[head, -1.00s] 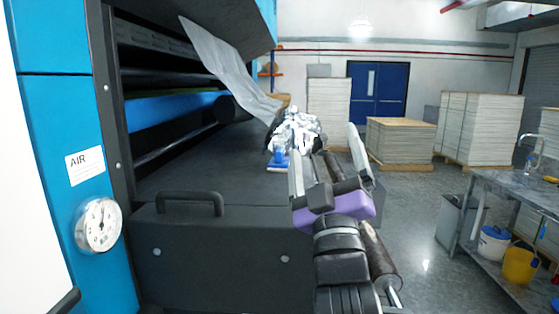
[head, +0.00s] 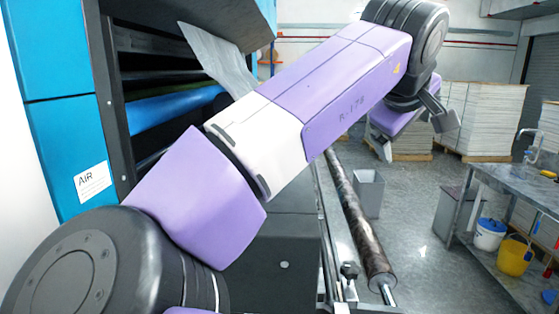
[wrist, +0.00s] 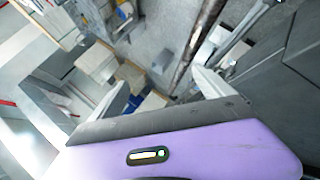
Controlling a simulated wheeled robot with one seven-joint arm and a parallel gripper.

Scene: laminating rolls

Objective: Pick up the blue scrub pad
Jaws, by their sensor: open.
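I cannot make out the blue scrub pad in either current view. My raised arm crosses the head view and hides most of the machine's deck, where a small blue item showed earlier beside crumpled foil. My gripper (head: 412,132) is at the upper right of the head view, out over the aisle and apart from the deck. It is open, with nothing seen between its fingers. In the wrist view the gripper (wrist: 158,92) shows two spread fingers above its purple body, with the room tilted behind them.
A dark roller (head: 357,220) runs along the machine's right side, with a grey bin (head: 369,193) beyond it. A steel sink bench (head: 520,195) stands at right, with a white bucket (head: 489,240) and a yellow bucket (head: 515,260) below. Stacked pallets (head: 480,120) stand behind. Grey floor between is open.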

